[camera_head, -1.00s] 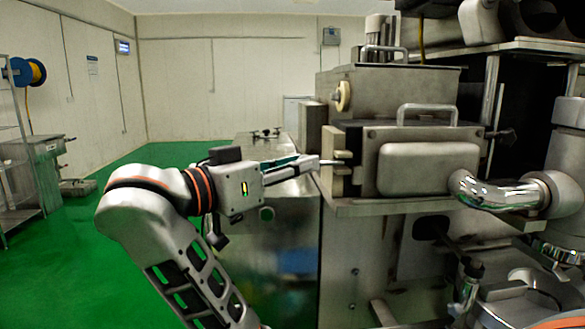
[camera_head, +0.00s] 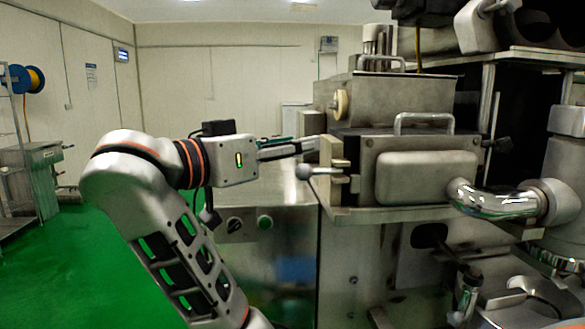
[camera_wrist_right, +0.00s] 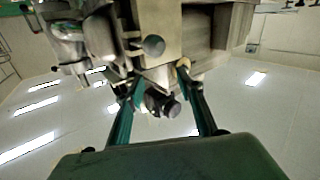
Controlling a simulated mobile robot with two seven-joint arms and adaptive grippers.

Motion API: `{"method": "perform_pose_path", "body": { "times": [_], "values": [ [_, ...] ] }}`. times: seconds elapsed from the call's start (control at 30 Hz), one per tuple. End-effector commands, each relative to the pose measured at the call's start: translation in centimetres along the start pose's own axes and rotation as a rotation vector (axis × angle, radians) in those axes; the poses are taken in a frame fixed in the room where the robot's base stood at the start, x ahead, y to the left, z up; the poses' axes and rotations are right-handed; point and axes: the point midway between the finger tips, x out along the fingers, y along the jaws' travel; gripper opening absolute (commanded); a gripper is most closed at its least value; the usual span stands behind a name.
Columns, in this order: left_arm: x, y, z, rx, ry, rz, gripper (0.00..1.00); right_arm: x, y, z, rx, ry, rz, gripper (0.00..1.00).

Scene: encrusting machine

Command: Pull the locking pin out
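The locking pin (camera_head: 304,171) is a rod with a round ball end. It sticks out to the left from the metal brackets at the left side of the machine's front box (camera_head: 428,174), and its rod still reaches the brackets. My right gripper (camera_head: 318,143) is just above the ball in the head view, apart from it in the picture. In the right wrist view my right gripper (camera_wrist_right: 160,80) has its two fingers spread with a gap between them. A round dark end, seemingly the pin's ball (camera_wrist_right: 153,45), shows beyond the fingertips. My left gripper is not in view.
The steel upper box (camera_head: 395,95) with a cream knob (camera_head: 340,104) rises behind the brackets. A shiny bent pipe (camera_head: 490,198) is at the right. A steel cabinet (camera_head: 265,200) stands behind my arm. Green floor (camera_head: 70,260) is open at the left.

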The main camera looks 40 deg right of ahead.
Motion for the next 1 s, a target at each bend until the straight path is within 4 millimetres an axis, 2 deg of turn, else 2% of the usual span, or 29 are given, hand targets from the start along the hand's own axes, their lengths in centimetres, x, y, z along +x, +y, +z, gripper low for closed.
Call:
{"method": "perform_pose_path", "body": {
  "times": [0.13,0.33,1.0],
  "values": [
    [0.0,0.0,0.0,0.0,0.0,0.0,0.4,-0.1,0.4,-2.7,0.003,0.001,0.0,0.37],
    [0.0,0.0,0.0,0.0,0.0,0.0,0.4,0.0,0.6,-4.7,0.0,0.001,-0.001,0.37],
    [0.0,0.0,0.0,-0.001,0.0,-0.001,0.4,0.0,0.6,-5.0,-0.001,0.001,-0.001,0.37]
  ]
}}
